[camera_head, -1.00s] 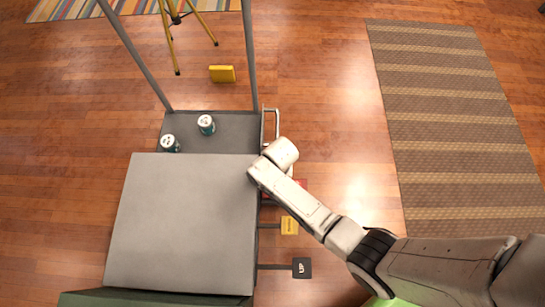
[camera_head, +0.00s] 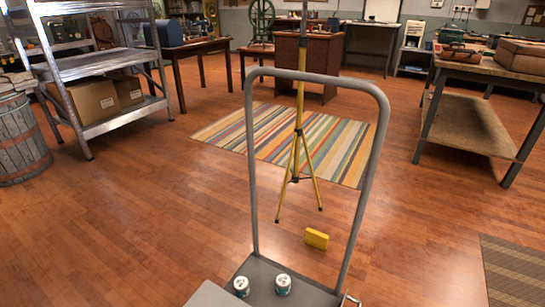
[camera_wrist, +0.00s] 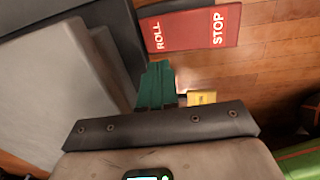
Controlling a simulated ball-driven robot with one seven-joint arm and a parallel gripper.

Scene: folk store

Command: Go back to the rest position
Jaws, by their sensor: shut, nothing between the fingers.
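My gripper (camera_wrist: 156,75) shows in the wrist view as dark green fingers in front of a dark bar. It is shut and empty. It is near a red pedal (camera_wrist: 190,30) marked "ROLL" and "STOP", with a small yellow tag (camera_wrist: 202,98) beyond the fingers. I cannot tell whether it touches anything. A grey cart (camera_head: 262,272) with a tall grey hoop handle (camera_head: 252,150) stands at the bottom of the head view. My arm and gripper are out of the head view.
Two cans (camera_head: 283,284) stand on the cart. A yellow block (camera_head: 317,239) and a yellow tripod (camera_head: 297,160) stand beyond it. A striped rug (camera_head: 235,130) lies behind. Metal shelves (camera_head: 130,120) and a barrel (camera_head: 20,140) are left, a workbench (camera_head: 460,115) right. Open wooden floor lies between.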

